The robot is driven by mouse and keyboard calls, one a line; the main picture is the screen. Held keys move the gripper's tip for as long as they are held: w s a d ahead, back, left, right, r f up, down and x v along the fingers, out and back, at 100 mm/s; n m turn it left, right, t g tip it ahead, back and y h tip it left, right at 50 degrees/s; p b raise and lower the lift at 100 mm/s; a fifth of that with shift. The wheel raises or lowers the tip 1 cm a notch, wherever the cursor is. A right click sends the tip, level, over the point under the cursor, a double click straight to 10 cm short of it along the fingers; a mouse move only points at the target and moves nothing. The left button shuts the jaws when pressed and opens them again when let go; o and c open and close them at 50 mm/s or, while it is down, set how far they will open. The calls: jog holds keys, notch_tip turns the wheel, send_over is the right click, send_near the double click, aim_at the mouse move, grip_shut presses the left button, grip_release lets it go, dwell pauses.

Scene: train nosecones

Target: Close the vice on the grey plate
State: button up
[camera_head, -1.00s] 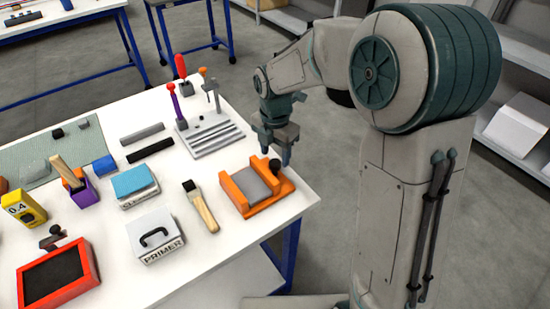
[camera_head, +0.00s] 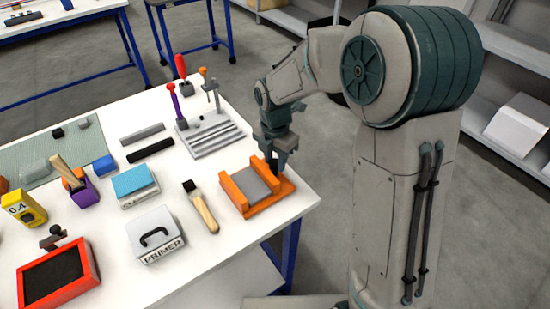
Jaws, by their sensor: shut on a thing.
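The orange vice (camera_head: 268,204) sits near the right corner of the white table. The grey plate (camera_head: 251,185) lies flat in it between the left jaw (camera_head: 232,192) and the right jaw (camera_head: 263,171). The right jaw looks close against the plate, but I cannot tell if they touch. My gripper (camera_head: 283,165) points down at the right end of the vice, just beside the right jaw. Its fingers are shut around the place of the vice's dark knob, which they hide.
A brush (camera_head: 201,206) lies left of the vice, and a grey slotted rack (camera_head: 212,139) with upright tools stands behind it. A primer box (camera_head: 155,236) and a red-framed tray (camera_head: 57,278) are further left. The table edge is close on the right.

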aim_at(275, 162)
jog(key=shift+m, duration=2.8)
jog(key=o, duration=1)
jog(key=shift+c, duration=0.2)
jog(key=shift+r, duration=0.15)
notch_tip(275, 162, up, 14)
jog(key=shift+f, duration=0.2)
